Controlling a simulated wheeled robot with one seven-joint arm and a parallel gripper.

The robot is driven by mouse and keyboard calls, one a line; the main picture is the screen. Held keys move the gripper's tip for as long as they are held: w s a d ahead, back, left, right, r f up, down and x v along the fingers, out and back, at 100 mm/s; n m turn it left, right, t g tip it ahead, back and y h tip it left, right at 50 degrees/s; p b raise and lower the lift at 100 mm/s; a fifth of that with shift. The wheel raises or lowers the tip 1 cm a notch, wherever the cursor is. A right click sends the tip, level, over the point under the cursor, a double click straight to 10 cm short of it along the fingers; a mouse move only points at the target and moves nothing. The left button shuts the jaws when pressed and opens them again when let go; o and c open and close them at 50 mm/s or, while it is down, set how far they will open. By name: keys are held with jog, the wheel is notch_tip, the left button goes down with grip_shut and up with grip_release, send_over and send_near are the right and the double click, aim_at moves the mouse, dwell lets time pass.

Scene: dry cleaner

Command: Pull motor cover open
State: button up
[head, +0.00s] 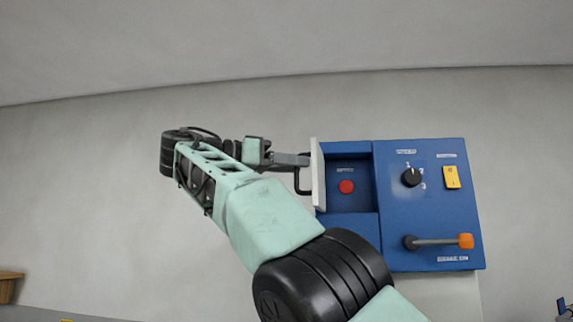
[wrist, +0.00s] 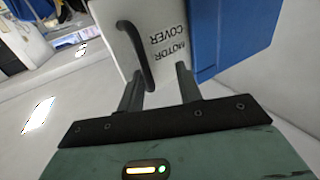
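The motor cover (head: 319,176) is a white panel hinged on the left side of a recess in the blue control box (head: 428,222). It stands swung out, seen nearly edge-on in the head view, with the recess and its red button (head: 346,187) exposed. Its face, lettered MOTOR COVER, shows in the wrist view (wrist: 170,22). Its black bar handle (head: 298,182) is on the left face. My gripper (head: 304,160) is at the handle. In the wrist view my fingers (wrist: 158,85) are apart, with the handle's near end (wrist: 149,82) between them, close to the left finger; contact is unclear.
The box also carries a black rotary knob (head: 411,177), a yellow switch (head: 452,177) and a brake lever with an orange grip (head: 466,241). A plain grey wall (head: 80,190) lies behind. The space left of the cover is clear apart from my arm.

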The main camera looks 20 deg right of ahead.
jog(key=shift+s+r, duration=0.15)
jog(key=shift+r, duration=0.2)
dwell(0.3)
jog(key=shift+s+f+t+b, duration=0.1)
jog(key=shift+t+b, duration=0.2)
